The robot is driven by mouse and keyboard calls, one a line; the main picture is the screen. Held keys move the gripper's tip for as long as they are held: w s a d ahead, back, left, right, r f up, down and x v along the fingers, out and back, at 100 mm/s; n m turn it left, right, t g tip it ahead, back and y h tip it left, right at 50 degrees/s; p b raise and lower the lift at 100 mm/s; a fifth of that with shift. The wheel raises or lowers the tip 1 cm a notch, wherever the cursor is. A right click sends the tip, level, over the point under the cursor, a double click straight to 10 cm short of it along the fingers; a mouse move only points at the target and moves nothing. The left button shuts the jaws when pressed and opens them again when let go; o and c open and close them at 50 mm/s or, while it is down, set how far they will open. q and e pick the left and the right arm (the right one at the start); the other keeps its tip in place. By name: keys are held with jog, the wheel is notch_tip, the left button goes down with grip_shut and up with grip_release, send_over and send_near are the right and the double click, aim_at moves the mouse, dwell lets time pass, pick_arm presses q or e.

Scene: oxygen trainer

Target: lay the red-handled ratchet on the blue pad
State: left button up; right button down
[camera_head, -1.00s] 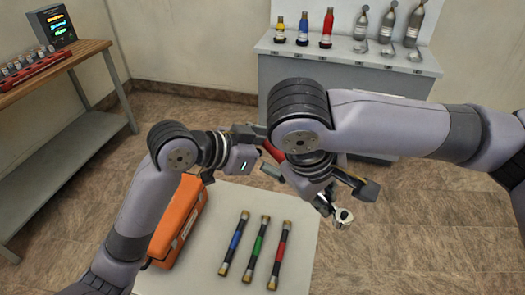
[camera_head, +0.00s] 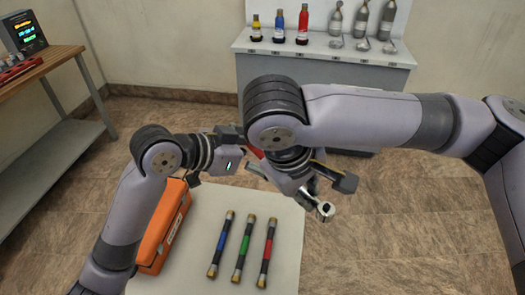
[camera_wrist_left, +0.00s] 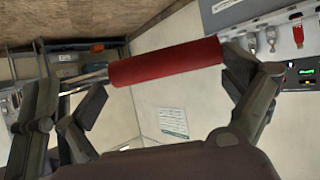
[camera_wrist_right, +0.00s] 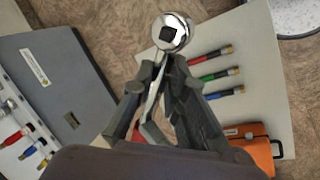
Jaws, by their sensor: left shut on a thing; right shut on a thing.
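The ratchet has a red handle, which shows large in the left wrist view (camera_wrist_left: 165,63) and as a small red patch in the head view (camera_head: 257,153). Its round chrome head (camera_wrist_right: 171,32) also shows in the head view (camera_head: 325,210). My left gripper (camera_head: 226,150) is shut on the handle, which lies across its fingers. My right gripper (camera_wrist_right: 160,95) is shut on the ratchet's metal shaft just behind the head. Both grippers hold the ratchet in the air. My right arm hides part of it. I see no blue pad in these views.
A white table (camera_head: 285,275) stands below my arms. It bears an orange case (camera_head: 160,235) and blue, green and red banded rods (camera_head: 268,250). A grey cabinet (camera_head: 260,70) with bottles stands at the back, a wooden bench (camera_head: 40,62) at the left. Floor at right is clear.

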pick_arm(q)
jog(key=shift+w, duration=0.1)
jog(key=shift+c, duration=0.6)
pick_arm(e)
jog(key=shift+s+a, duration=0.2)
pick_arm(q)
jog(key=shift+r, duration=0.1)
jog(key=shift+c, duration=0.6)
pick_arm(e)
jog(key=c, duration=2)
grip_release()
pick_arm(q)
jog(key=c, duration=0.5)
pick_arm(e)
jog(key=o, duration=0.5)
jog(key=shift+w+d, duration=0.1)
jog(key=shift+d, duration=0.05)
pick_arm(q)
jog(key=shift+c, duration=0.2)
